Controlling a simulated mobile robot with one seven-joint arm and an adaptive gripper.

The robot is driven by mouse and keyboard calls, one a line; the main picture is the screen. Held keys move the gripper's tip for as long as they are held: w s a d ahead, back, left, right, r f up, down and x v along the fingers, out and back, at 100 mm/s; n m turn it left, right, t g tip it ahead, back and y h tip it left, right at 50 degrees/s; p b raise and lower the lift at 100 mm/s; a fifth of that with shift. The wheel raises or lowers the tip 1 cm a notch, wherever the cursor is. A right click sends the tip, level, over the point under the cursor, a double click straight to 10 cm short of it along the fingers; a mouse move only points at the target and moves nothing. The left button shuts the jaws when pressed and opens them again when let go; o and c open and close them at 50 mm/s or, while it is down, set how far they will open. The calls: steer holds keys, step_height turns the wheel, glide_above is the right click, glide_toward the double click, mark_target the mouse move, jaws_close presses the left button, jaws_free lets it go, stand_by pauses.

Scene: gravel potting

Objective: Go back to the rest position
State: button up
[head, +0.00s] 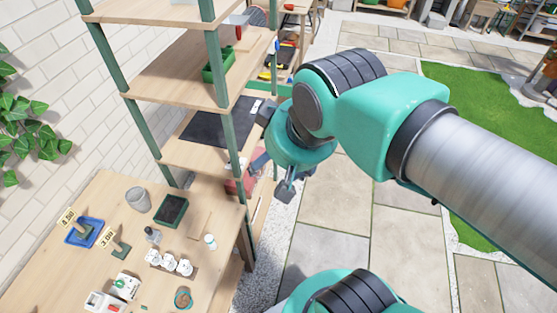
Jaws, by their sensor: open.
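My gripper (271,178) hangs at the end of my teal and grey arm, near the middle of the head view. Its dark fingers are apart and nothing shows between them. It is beside the front edge of the wooden shelf unit, above and to the right of the potting table (100,192). The gripper is clear of the items on the table. Part of it is hidden behind my wrist.
The shelf unit (160,80) stands left of my arm, with a green tray (218,66) on one shelf. The table holds a grey pot (138,199), a dark green tray (171,210), a blue tray (84,232) and small white items (169,262). Open paving (335,200) lies right.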

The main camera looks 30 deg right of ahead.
steer(key=shift+s+d+f, duration=0.1)
steer(key=shift+s+f, duration=0.1)
step_height(320, 180, down, 6)
steer(key=b, duration=0.6)
steer(key=shift+f, duration=0.15)
